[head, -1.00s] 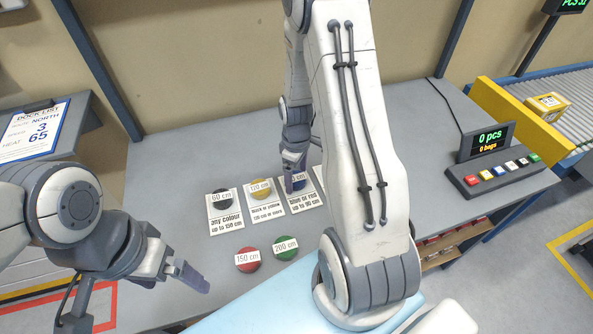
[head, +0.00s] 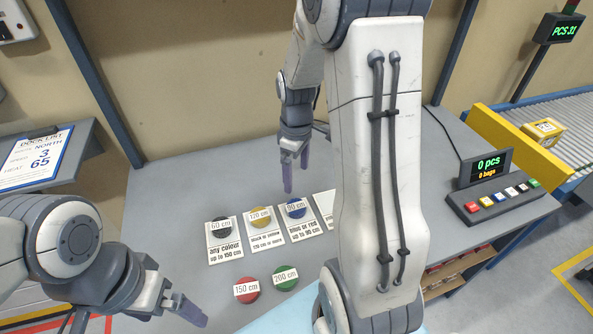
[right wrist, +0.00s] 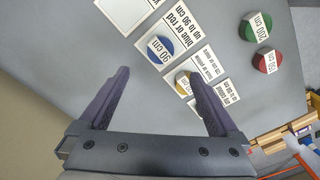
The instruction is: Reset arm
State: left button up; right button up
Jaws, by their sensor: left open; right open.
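My right gripper (head: 295,180) is open and empty above the table, behind the cards in the head view. In the right wrist view its fingers (right wrist: 155,95) are spread with only table and card between them. The blue 90 cm disc (head: 296,208) lies on its card, apart from the fingers; it also shows in the right wrist view (right wrist: 160,47).
The red 150 cm disc (head: 246,290) and green 200 cm disc (head: 286,277) lie on bare table. A fourth card (head: 325,205) is partly hidden by my right arm. A button console (head: 498,195) reading 0 pcs stands at the right. The table's back left is clear.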

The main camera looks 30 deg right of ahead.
aim_at(296, 205)
notch_tip(296, 205, down, 12)
jog(key=shift+r, duration=1.85)
